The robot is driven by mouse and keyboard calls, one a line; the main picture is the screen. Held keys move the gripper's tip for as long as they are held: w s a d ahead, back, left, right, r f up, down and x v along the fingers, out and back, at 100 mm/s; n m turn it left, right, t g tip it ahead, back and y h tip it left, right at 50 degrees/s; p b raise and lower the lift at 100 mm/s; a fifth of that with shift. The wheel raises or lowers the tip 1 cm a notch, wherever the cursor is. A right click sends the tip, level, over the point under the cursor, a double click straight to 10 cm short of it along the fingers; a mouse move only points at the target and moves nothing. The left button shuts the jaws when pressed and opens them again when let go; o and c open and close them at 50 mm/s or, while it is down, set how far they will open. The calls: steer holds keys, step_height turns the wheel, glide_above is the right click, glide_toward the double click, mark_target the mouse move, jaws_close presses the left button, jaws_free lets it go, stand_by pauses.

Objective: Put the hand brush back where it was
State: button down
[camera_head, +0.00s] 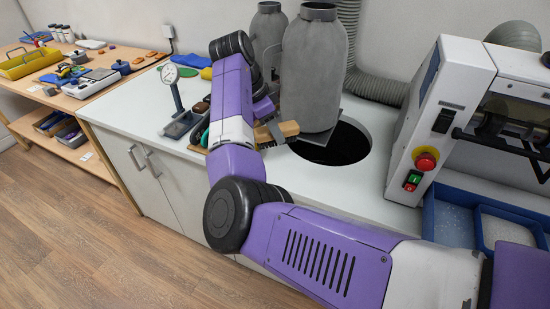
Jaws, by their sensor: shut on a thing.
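The hand brush has a light wooden back (287,130) and sits just right of my forearm, over the white counter near the round dark opening. My gripper (268,116) is shut on the brush. My wrist and forearm cover most of the fingers. I cannot tell whether the brush touches the counter.
Two tall grey canisters (314,75) stand close behind the brush, by the round opening (345,145). A dial gauge on a stand (172,95) and small tools are left of my forearm. A white machine (450,100) with a red button and blue trays (455,222) is at the right.

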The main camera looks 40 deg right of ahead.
mark_target(258, 131)
step_height(258, 131, down, 11)
steer(key=shift+r+p, duration=0.15)
steer(key=shift+p, duration=0.25)
steer(key=shift+f, duration=0.2)
steer(key=c, duration=0.9)
jaws_free()
steer(key=shift+r, duration=0.1)
steer(key=b+v, duration=0.1)
steer(key=v, duration=1.1)
steer(key=shift+r+b, duration=0.15)
steer(key=shift+b, duration=0.25)
